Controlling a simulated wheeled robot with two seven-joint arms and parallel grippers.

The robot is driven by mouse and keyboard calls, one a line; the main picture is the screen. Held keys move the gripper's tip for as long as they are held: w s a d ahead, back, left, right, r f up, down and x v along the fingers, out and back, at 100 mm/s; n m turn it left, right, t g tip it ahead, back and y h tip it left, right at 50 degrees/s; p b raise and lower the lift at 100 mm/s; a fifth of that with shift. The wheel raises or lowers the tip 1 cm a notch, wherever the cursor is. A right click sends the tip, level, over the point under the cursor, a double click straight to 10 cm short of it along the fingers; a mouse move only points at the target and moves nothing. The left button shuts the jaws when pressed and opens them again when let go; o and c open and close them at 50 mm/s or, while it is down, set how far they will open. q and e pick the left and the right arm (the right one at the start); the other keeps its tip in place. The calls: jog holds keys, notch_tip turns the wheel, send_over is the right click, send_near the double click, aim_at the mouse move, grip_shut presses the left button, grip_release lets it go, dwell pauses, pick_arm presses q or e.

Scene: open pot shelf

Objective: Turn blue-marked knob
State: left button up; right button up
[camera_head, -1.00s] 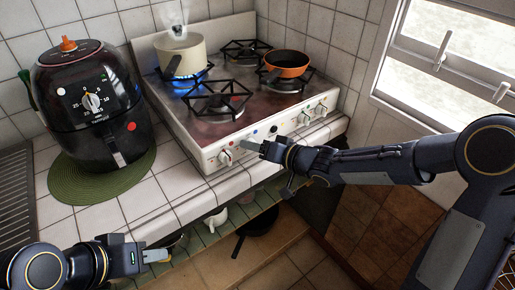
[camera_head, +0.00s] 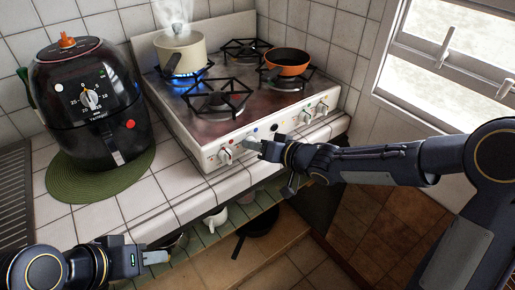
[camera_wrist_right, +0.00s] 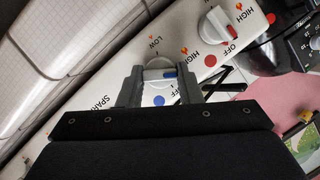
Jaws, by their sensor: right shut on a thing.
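The white blue-marked knob (camera_wrist_right: 158,66) sits between the fingers of my right gripper (camera_wrist_right: 158,88) in the right wrist view. The gripper is shut on it. A blue dot (camera_wrist_right: 158,100) shows on the panel beside the knob, between the fingers. In the head view my right gripper (camera_head: 253,145) is at the stove's front panel and hides most of this knob. My left gripper (camera_head: 154,257) is low at the left, away from the stove, seen edge-on, so its opening is unclear.
The stove (camera_head: 205,140) has other knobs (camera_head: 225,155) along its front. A steaming cream pot (camera_head: 182,52) stands over a blue flame, and an orange pan (camera_head: 287,63) is at the back right. A black air fryer (camera_head: 90,105) stands on a green mat (camera_head: 75,188).

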jog(key=n+h+b, duration=0.1)
jog(key=n+b, duration=0.1)
jog(key=b, duration=0.4)
jog(key=n+t+h+b, duration=0.1)
jog(key=n+b, duration=0.1)
jog(key=b, duration=0.4)
jog(key=f+n+t+h+b, duration=0.1)
jog(key=n+b, duration=0.1)
jog(key=b, duration=0.4)
jog(key=shift+s+a+f+h, duration=0.1)
jog(key=shift+s+a+h, duration=0.15)
jog(key=shift+a+h, duration=0.05)
jog(key=n+t+h+b, duration=0.1)
jog(key=n+b, duration=0.1)
jog(key=b, duration=0.3)
jog(key=n+t+h+b, duration=0.1)
jog(key=n+b, duration=0.2)
jog(key=b, duration=0.3)
jog(key=shift+a+r+t, duration=0.1)
jog(key=shift+r+t, duration=0.1)
jog(key=shift+t, duration=0.1)
jog(key=shift+r+n+t+h+b, duration=0.2)
jog(key=shift+n+t+h+b, duration=0.3)
jog(key=shift+n+b, duration=0.9)
jog(key=shift+b, duration=0.3)
jog(key=o, duration=1)
jog(key=shift+c, duration=0.2)
jog(key=shift+s, duration=0.1)
